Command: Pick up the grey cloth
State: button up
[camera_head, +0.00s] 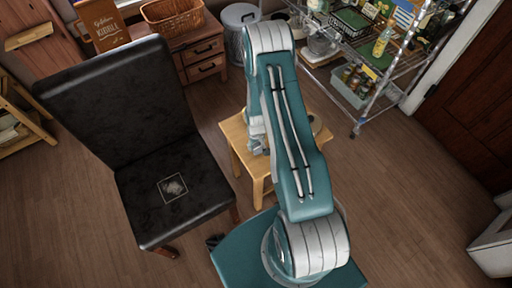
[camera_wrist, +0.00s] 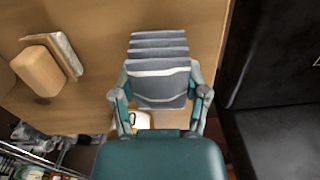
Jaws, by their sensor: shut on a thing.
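The grey cloth (camera_wrist: 160,84) is a folded stack with a pale stripe, seen in the wrist view. My gripper (camera_wrist: 160,98) is shut on it, with one finger at each side of the stack. The wooden stool (camera_wrist: 95,22) spreads out beneath the cloth. I cannot tell whether the cloth touches the stool top or hangs just above it. In the head view the stool (camera_head: 234,132) stands behind my arm, and the arm hides the cloth and most of the gripper.
A tan block (camera_wrist: 40,72) and a flat pale item (camera_wrist: 66,55) lie on the stool. A black chair (camera_head: 110,100) stands close on the left. A wire rack (camera_head: 372,103) with bottles and tubs is at the back right.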

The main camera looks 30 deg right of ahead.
jog(key=s+a+r, duration=0.1)
jog(key=s+r, duration=0.9)
jog(key=s, duration=0.4)
jog(key=shift+a, duration=0.4)
jog(key=shift+r, duration=0.1)
